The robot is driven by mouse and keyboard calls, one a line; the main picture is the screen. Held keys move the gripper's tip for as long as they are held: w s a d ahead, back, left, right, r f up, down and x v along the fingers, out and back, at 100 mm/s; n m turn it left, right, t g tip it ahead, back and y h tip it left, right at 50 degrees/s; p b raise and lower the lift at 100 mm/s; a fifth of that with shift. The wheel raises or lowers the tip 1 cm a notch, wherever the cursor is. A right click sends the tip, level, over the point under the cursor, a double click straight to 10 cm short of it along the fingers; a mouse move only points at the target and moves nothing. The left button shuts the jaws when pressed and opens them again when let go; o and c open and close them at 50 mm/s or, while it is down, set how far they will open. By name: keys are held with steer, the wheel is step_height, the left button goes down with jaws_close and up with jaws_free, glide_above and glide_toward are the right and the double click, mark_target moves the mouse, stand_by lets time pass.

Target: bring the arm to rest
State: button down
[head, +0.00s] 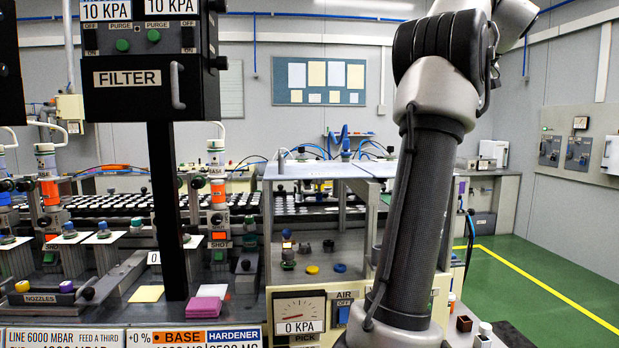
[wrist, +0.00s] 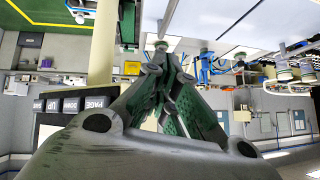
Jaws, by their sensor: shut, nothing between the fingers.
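My gripper (wrist: 162,48) shows in the wrist view, its two dark green-and-grey fingers drawn together at the tips with nothing between them. The wrist picture is upside down, with the green floor (wrist: 40,18) at its top. In the head view my arm rises at the right of centre and leaves the frame at the top, so my gripper is hidden there. The fingers appear to touch nothing, with the room's walls and benches far behind them.
A black FILTER box (head: 150,78) on a post stands at the left. A bench enclosure (head: 330,172) with a 0 KPA gauge (head: 299,314) is close behind my arm. Pink pads (head: 207,306) lie on the bench. Green floor (head: 545,275) is clear at the right.

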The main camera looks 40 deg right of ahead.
steer(key=w+a+f+n+g+y, duration=0.1)
steer(key=w+a+f, duration=0.2)
steer(key=a, duration=0.6)
steer(key=w+a+f+y, duration=0.1)
steer(key=w+a+f, duration=0.3)
steer(key=a, duration=0.5)
steer(key=w+a+f+n+g+y, duration=0.1)
steer(key=w+a+f, duration=0.2)
steer(key=a, duration=0.6)
steer(key=s+a+f+n, duration=0.1)
steer(key=s+a+f, duration=0.3)
steer(key=a+f, duration=0.2)
steer(key=s+a+f+n+g, duration=0.1)
steer(key=s+a+f+n, duration=0.1)
steer(key=a+f, duration=0.4)
steer(key=s+a+f+n+g, duration=0.1)
steer(key=s+a+f+n, duration=0.1)
steer(key=s+a+f, duration=0.3)
step_height(320, 180, down, 5)
steer(key=shift+s+a+r, duration=0.1)
steer(key=shift+s+a, duration=0.25)
steer(key=shift+a, duration=0.75)
steer(key=shift+g, duration=0.3)
